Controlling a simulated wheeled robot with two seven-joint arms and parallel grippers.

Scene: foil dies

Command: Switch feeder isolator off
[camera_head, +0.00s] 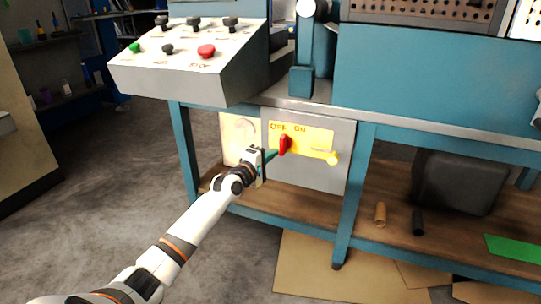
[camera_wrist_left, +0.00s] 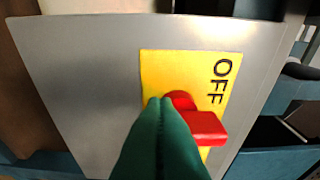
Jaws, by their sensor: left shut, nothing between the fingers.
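The feeder isolator's red handle (camera_head: 285,144) sits on a yellow plate (camera_head: 318,138) marked OFF at left and ON to its right, on a grey box (camera_head: 345,170) under the bench. The handle stands roughly upright, between the two words. In the left wrist view the red handle (camera_wrist_left: 207,127) shows close up, with OFF on the yellow plate (camera_wrist_left: 155,70); ON is not visible there. My left gripper (camera_head: 272,154) is shut and empty, its green fingertips (camera_wrist_left: 165,102) just left of the handle. They overlap the handle's base in the wrist view; I cannot tell if they touch. My right gripper is not in view.
A control panel (camera_head: 180,75) with a red button and several knobs overhangs above. A blue bench leg (camera_head: 352,195) stands right of the box. Open floor (camera_head: 90,190) lies to the left.

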